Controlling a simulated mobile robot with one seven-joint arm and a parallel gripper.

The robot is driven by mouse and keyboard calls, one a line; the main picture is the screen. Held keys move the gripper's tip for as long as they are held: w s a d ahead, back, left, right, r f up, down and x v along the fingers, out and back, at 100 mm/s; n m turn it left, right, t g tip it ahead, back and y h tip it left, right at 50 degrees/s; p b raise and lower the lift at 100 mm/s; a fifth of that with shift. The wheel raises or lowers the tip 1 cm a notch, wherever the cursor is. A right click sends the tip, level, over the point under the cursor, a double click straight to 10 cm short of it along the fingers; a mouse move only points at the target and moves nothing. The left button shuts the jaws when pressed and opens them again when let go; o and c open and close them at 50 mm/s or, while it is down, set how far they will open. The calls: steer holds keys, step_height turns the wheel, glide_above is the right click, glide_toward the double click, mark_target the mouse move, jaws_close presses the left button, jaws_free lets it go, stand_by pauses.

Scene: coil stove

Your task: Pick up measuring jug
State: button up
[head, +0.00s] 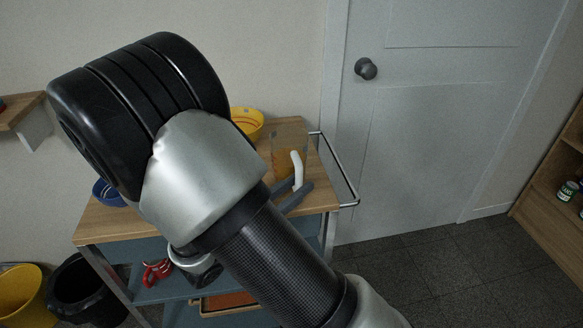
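A clear measuring jug (286,148) with a white handle stands on the wooden top of a cart (115,222), near its right end. The handle faces the front. My own large arm crosses the view in front of the cart and hides much of its top. The jug shows just to the right of the arm. I cannot make out my gripper or its fingers, so its distance from the jug is hidden.
Dark grey bars (293,196) lie in front of the jug; I cannot tell what they are. A yellow bowl (247,123) and a blue bowl (108,193) flank my arm. A metal rail (340,170) edges the cart. Bins (80,290) stand lower left; floor (450,270) is clear right.

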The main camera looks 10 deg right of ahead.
steer(key=b+x, duration=0.1)
steer(key=x, duration=0.3)
steer(key=shift+w+d, duration=0.1)
steer(key=shift+d, duration=0.35)
jaws_close()
steer(key=shift+r, duration=0.15)
step_height(320, 180, up, 10)
steer(key=p, duration=0.3)
steer(key=shift+p, duration=0.35)
